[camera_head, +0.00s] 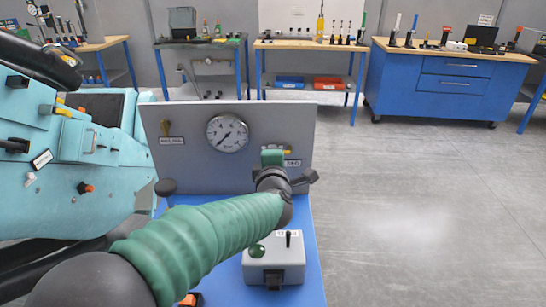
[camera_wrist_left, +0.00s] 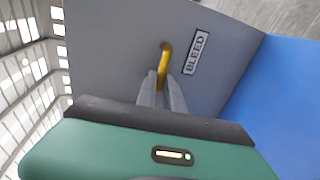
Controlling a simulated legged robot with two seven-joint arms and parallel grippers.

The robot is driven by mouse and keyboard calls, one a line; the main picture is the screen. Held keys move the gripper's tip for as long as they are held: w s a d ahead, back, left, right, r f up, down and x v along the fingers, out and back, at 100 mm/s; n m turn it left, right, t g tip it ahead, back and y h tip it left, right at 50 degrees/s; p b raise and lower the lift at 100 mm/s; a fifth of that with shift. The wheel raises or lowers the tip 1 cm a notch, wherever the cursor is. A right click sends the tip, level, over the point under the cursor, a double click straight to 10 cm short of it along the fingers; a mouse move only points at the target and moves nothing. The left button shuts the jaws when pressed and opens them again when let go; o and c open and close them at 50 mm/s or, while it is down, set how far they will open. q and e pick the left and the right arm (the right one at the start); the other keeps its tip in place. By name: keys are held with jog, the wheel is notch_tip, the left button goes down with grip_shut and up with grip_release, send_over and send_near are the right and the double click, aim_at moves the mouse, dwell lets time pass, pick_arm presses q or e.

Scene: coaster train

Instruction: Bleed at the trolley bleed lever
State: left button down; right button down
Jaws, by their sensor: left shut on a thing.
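The bleed lever (camera_wrist_left: 166,52) is a small yellow handle on the grey trolley panel (camera_head: 180,120), beside a label (camera_wrist_left: 196,53) reading BLEED. In the left wrist view my left gripper (camera_wrist_left: 162,78) has its two grey fingers closed on the lever's near end. In the head view the green arm reaches from the lower left to the panel's right side. The gripper body and wrist hide its fingertips and most of the lever there. A round white pressure gauge (camera_head: 227,133) sits mid-panel, its needle pointing lower left. My right gripper is not in view.
Another yellow lever (camera_head: 166,128) is on the panel's left. A grey box (camera_head: 259,268) with a green button and a small black lever stands on the blue trolley top (camera_head: 312,250). The turquoise train (camera_head: 110,185) is close on the left. Open floor (camera_head: 430,190) lies right.

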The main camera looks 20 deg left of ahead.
pick_arm(q)
jog(key=shift+f, duration=0.1)
jog(key=c, duration=1.5)
grip_release()
jog(key=shift+w, duration=0.1)
jog(key=shift+o, duration=0.2)
jog(key=p+v, duration=0.3)
jog(key=v, duration=1.4)
jog(key=shift+w, duration=0.1)
